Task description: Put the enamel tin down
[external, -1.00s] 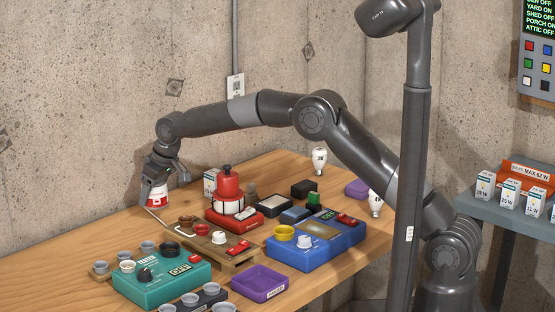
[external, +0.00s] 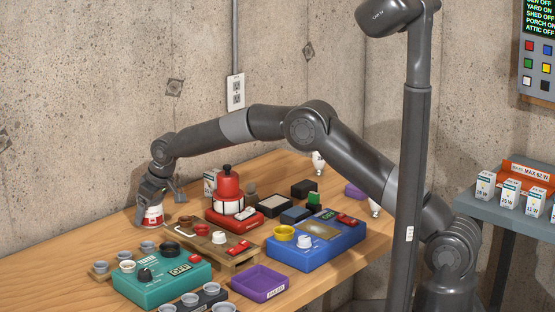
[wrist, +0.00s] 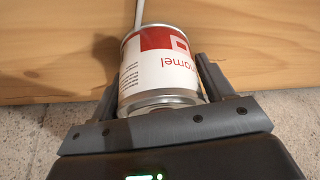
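The enamel tin (external: 153,216), white with a red label, is at the back left of the wooden table, low at its surface. In the wrist view the tin (wrist: 160,70) is between the two dark fingers of my gripper (wrist: 160,88), which lie close along both sides. My gripper (external: 154,194) appears shut on the tin and points down at it. The tin's underside is hidden, so I cannot tell for certain that it bears on the table (external: 75,255). A thin pale rod (wrist: 140,12) shows beyond the tin.
A red lantern-like device (external: 229,188), a wooden tray with cups (external: 235,262), a teal box (external: 165,282) and a blue box (external: 325,252) stand to the right and in front. A purple tray (external: 259,283) is near the front edge. The table's left part is clear.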

